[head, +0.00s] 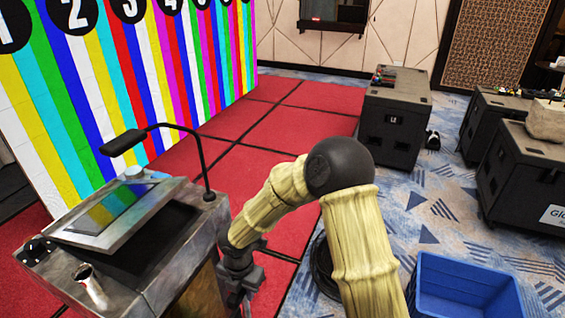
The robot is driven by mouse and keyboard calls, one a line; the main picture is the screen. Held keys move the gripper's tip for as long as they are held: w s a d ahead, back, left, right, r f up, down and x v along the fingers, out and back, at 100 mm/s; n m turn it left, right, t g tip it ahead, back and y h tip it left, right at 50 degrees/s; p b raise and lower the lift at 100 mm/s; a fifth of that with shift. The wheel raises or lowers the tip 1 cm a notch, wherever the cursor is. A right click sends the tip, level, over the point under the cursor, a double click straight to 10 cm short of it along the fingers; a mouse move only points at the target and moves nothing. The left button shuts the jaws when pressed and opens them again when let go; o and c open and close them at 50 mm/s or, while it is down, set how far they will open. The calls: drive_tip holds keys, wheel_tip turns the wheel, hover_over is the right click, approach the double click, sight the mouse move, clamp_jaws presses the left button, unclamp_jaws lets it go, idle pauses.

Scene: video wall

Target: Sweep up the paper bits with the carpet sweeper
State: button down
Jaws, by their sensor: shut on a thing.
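My gripper (239,288) is at the end of my yellow-sleeved arm, low in the head view, just right of the lectern-like console. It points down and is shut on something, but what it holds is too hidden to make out. I cannot pick out the carpet sweeper or any paper bits in this view. The floor under my gripper and behind my arm is partly hidden.
A console (150,262) with a tilted screen and gooseneck microphone stands close left of my gripper. Red floor panels (262,140) lie before the striped video wall (130,75). A blue crate (464,268) is lower right. Black cases (395,115) stand on the patterned carpet (420,222).

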wheel_tip(320, 180, up, 4)
drive_tip(key=shift+r, duration=0.1)
drive_tip(key=shift+d, duration=0.15)
drive_tip(key=shift+d+r+m, duration=0.15)
drive_tip(key=shift+d+m, duration=0.35)
